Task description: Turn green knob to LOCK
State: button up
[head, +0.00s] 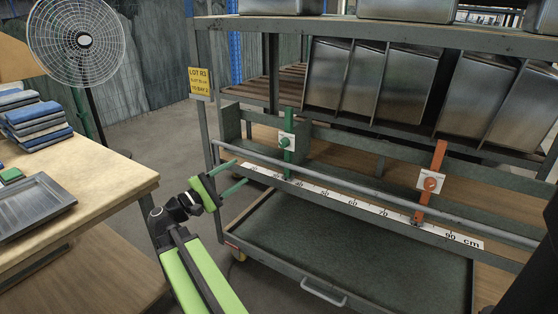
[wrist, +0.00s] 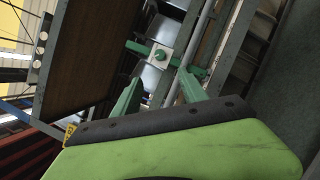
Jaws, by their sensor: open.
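The green knob (head: 286,141) sits on a white plate on an upright green slider at the left part of the rack's rail. An orange knob (head: 430,184) sits on a similar orange slider farther right. My gripper (head: 238,176) is open and empty, in front of the rail and left of the green slider, apart from the knob. In the wrist view the green knob (wrist: 161,54) on its white plate shows beyond and between my two green fingers (wrist: 158,88). Any lettering on the plate is too small to read.
A rail (head: 370,195) and a cm scale (head: 325,194) run along the rack front, above a dark lower tray (head: 350,250). Metal bins (head: 400,85) stand on the shelf above. A table (head: 110,188) with a metal tray is at left.

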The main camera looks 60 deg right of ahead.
aim_at(281, 145)
jog(key=p+x, duration=0.3)
jog(key=x, duration=1.4)
jog(key=shift+s+d+r+p, duration=0.1)
jog(key=shift+r+p, duration=0.1)
jog(key=shift+p, duration=0.2)
grip_shut()
